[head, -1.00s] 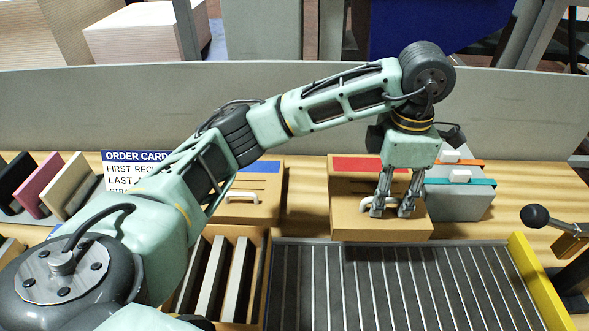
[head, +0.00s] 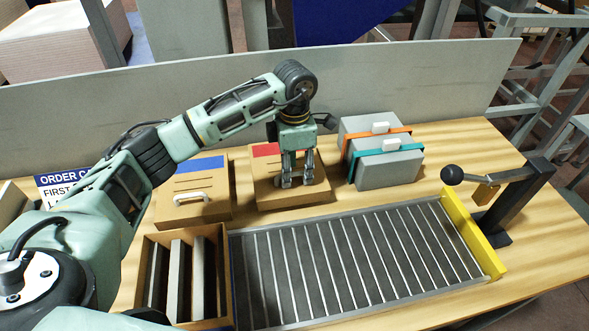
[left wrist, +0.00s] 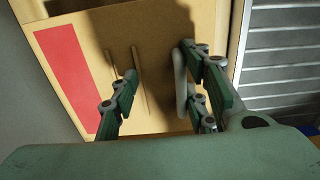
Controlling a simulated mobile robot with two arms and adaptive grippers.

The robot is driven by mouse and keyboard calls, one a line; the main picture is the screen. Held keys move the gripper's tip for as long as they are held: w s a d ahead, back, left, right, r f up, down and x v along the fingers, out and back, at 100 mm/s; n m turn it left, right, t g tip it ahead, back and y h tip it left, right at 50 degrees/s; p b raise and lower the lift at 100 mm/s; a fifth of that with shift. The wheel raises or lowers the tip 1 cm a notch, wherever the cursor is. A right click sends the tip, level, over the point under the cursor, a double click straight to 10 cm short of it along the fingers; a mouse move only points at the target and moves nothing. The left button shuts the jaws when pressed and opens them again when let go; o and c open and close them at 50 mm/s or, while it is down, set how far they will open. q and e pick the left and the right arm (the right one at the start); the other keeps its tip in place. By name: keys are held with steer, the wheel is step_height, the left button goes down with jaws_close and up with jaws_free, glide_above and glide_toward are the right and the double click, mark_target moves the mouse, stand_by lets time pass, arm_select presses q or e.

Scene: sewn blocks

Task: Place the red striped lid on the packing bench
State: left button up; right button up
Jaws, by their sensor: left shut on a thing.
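The red striped lid (head: 264,182) is a tan board with a red stripe along its back edge and a pale handle; it is the top of a low tan box form on the wooden bench (head: 420,305). In the left wrist view the lid (left wrist: 155,112) fills the middle, with its red stripe at left and white handle at right. My left gripper (head: 296,184) points down over the lid and is shut on its handle. The fingers partly hide the handle. The lid appears level. My right gripper is not in view.
A blue striped lid (head: 215,205) is left of the red one. Grey cases (head: 392,170) with orange and teal bands stand right. A roller conveyor (head: 340,265) with a yellow end stop (head: 470,232) and a slotted wooden box (head: 222,285) lie in front. A grey panel (head: 420,85) stands behind.

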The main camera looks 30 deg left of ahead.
arm_select(q)
steer(key=shift+f, duration=1.05)
steer(key=o, duration=1.4)
steer(key=shift+c, duration=0.2)
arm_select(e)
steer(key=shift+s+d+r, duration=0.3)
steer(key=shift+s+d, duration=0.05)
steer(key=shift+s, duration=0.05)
arm_select(q)
steer(key=shift+r, duration=0.25)
step_height(320, 180, up, 12)
steer(key=b, duration=0.3)
steer(key=shift+f, duration=0.15)
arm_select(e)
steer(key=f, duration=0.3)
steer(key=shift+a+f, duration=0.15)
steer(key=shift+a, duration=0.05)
